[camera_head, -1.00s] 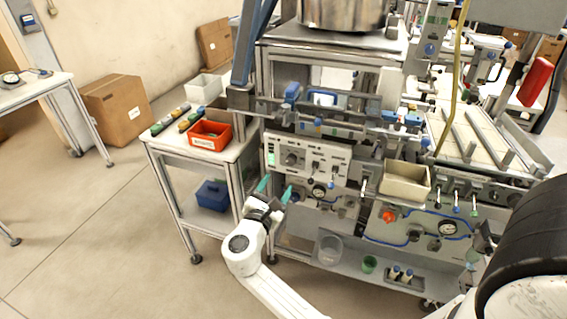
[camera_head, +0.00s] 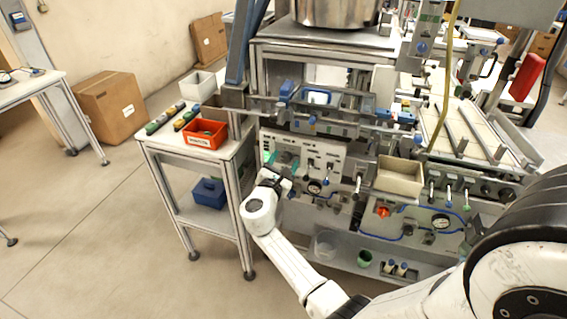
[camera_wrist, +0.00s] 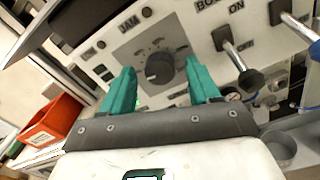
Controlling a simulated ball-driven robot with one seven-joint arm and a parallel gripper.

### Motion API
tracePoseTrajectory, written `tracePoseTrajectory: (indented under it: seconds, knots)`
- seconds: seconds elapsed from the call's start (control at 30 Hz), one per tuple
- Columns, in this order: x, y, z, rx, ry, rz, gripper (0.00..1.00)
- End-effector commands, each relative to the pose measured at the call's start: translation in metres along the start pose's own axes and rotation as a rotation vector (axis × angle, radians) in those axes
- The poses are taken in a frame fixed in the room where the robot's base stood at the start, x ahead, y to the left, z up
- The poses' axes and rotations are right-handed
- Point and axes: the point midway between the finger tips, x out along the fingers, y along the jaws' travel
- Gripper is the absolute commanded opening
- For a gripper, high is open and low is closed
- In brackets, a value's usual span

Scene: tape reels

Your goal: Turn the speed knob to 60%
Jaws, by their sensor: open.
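The speed knob looks to be the dark round knob (camera_wrist: 159,68) on a grey dial plate in the wrist view, below the word JAM; its own label is not readable. My gripper (camera_wrist: 160,80) is open, with one teal finger to the left of the knob and one to the right. The fingers appear apart from the knob. In the head view my gripper (camera_head: 284,166) is at the left part of the white control panel (camera_head: 328,154), and it hides the knob there.
To the right of the knob, toggle levers (camera_wrist: 236,58) stick out from the panel near ON and OFF labels. A red bin (camera_head: 206,134) stands on the side table at left. A beige box (camera_head: 400,178) hangs right of the panel.

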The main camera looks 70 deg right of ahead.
Motion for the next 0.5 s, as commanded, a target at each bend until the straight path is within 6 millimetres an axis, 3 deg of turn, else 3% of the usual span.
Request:
tracePoseTrajectory:
  seconds: [0.07, 0.5]
  knots:
    - [-0.0002, 0.0000, 0.0000, 0.000, 0.000, 0.000, 0.59]
    - [-0.0005, 0.0000, -0.0001, 0.000, 0.000, 0.000, 0.17]
